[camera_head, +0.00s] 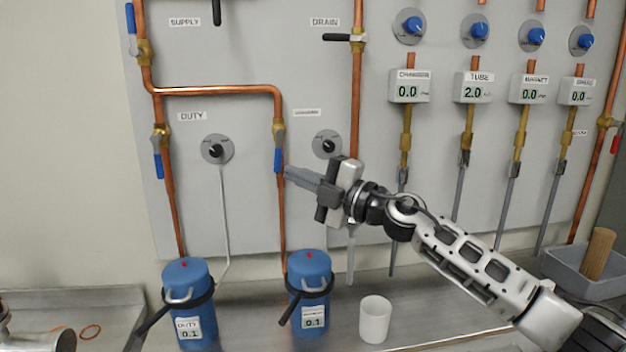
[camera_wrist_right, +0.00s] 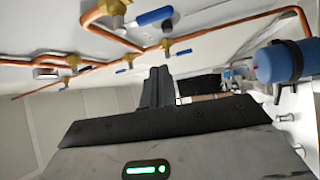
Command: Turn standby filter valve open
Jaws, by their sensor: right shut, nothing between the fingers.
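The standby filter valve is a brass body with a blue lever (camera_head: 278,160) on the copper pipe above the right-hand blue canister (camera_head: 311,275). The lever hangs down, in line with the pipe. My right gripper (camera_head: 290,172) is shut and empty, its fingertips just right of the lever's lower end; I cannot tell whether they touch it. In the right wrist view the closed fingers (camera_wrist_right: 158,82) point toward pipes with several blue-levered valves; which one is the standby valve is unclear there. My left gripper is not in view.
The duty valve's blue lever (camera_head: 158,166) hangs on the pipe at left, above the duty canister (camera_head: 189,290). Black knobs (camera_head: 216,150) sit on the grey panel. A white cup (camera_head: 375,319) stands on the metal bench; a grey bin (camera_head: 580,275) is at right.

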